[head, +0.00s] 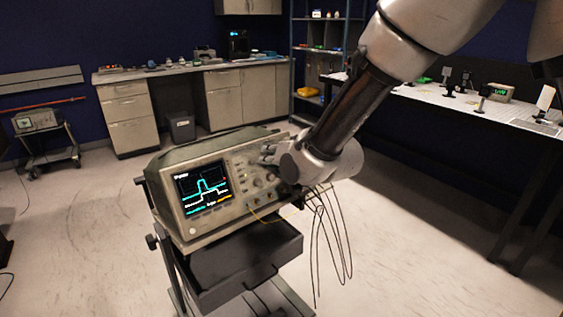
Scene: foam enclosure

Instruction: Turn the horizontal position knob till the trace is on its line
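A beige oscilloscope (193,222) stands tilted on a cart, its front facing me. Its lit screen (203,188) shows a cyan trace with a raised pulse near the middle and a pale trace below it. The marked line for the trace is too small to tell. The control panel (250,183) right of the screen carries several small knobs. My gripper (268,154) is at the upper right of this panel, close to the knobs. The horizontal position knob cannot be picked out and may be hidden by my gripper. Contact and finger opening cannot be told.
Thin cables (330,235) hang at the oscilloscope's right side. The cart (245,262) has a dark drawer below the oscilloscope. A long white bench (430,97) stands at right, cabinets (235,95) at the back. The floor around the cart is mostly clear.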

